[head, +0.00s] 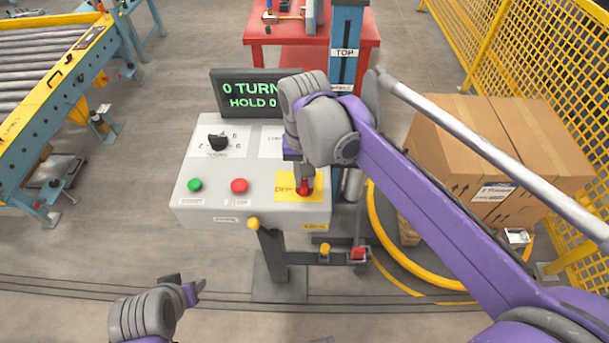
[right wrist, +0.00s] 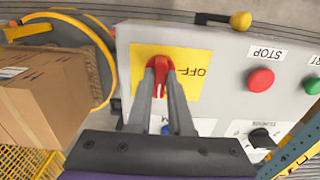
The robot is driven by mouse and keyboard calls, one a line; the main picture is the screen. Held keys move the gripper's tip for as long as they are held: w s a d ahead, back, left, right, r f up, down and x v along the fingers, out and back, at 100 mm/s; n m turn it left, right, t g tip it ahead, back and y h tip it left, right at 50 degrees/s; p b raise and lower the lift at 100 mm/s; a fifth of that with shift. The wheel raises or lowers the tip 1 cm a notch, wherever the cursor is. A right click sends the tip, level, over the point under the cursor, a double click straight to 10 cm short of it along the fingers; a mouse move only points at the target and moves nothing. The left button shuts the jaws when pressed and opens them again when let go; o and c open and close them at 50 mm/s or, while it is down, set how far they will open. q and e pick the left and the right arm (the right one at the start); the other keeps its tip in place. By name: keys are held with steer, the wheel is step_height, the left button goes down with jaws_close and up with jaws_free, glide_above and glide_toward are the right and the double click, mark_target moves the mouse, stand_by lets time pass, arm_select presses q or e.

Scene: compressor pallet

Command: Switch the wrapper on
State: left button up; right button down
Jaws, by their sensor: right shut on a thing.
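The wrapper's grey control panel (head: 255,208) stands in the middle of the head view. Its red rotary main switch (head: 305,186) sits on a yellow plate (head: 285,180) at the panel's right; in the right wrist view the red handle (right wrist: 160,72) points along the plate, and "OFF" is printed beside it. My right gripper (head: 304,182) is shut on the red switch handle. The panel also has a green button (head: 194,185), a red stop button (head: 239,186) and a black turns knob (head: 217,141). The display (head: 250,94) is lit with green text, partly hidden. My left gripper (head: 188,288) is low, apart from the panel; its jaw opening is unclear.
A large carton (head: 450,160) stands on the right inside a yellow ring (head: 390,245), by a yellow mesh fence (head: 545,50). A roller conveyor (head: 50,75) is on the left. A red table (head: 262,28) is behind. The floor in front is mostly clear.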

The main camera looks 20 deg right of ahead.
mark_target(305, 180)
stand_by(0.4)
steer(key=c, duration=0.8)
jaws_free()
step_height(305, 180, up, 11)
steer(key=shift+f+p, duration=0.1)
steer(key=shift+p, duration=0.3)
